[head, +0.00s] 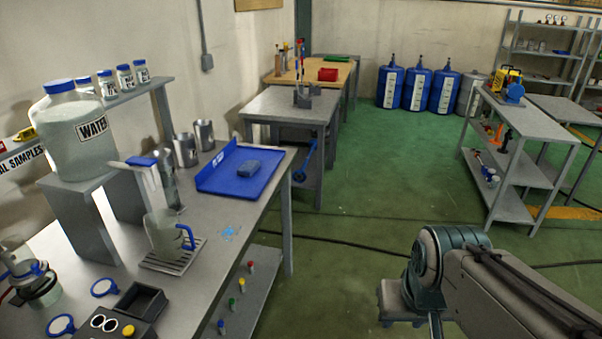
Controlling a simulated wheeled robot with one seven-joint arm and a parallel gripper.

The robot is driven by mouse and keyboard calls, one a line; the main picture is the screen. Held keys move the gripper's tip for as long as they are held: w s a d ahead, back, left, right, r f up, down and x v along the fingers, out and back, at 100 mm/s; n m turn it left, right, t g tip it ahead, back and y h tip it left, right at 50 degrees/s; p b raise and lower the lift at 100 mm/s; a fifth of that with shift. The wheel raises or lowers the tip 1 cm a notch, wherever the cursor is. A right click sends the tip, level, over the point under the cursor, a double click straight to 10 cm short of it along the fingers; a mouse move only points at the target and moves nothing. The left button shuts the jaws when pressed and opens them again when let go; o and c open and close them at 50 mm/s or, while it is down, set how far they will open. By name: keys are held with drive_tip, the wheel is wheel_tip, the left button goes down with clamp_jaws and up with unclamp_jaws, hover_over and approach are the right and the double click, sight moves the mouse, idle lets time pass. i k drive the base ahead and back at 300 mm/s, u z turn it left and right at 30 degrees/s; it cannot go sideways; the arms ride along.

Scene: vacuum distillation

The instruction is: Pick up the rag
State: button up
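A small blue folded block, which looks like the rag (236,166), lies flat on the blue tray (215,182). The tray rests on the far end of the grey workbench (205,262) on the left. My arm reaches in from the lower right, over the floor and well to the right of the bench. Its end, with what looks like my gripper (401,316), is dark and partly hidden by the arm. I cannot make out its fingers clearly. It is far from the rag and not touching it.
A glass beaker (165,232) stands on a rack near the tray, with metal cups (186,150) behind. A water jug (78,130) stands on a raised shelf. A small blue spill (230,232) marks the bench. The green floor between bench and cart (530,120) is mostly clear.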

sight(250, 167)
drive_tip(key=z, duration=0.5)
drive_tip(key=i, duration=1.95)
drive_tip(key=u, duration=0.65)
drive_tip(key=i, duration=1.05)
drive_tip(key=u, duration=1.55)
drive_tip(key=i, duration=0.5)
drive_tip(key=u, duration=0.4)
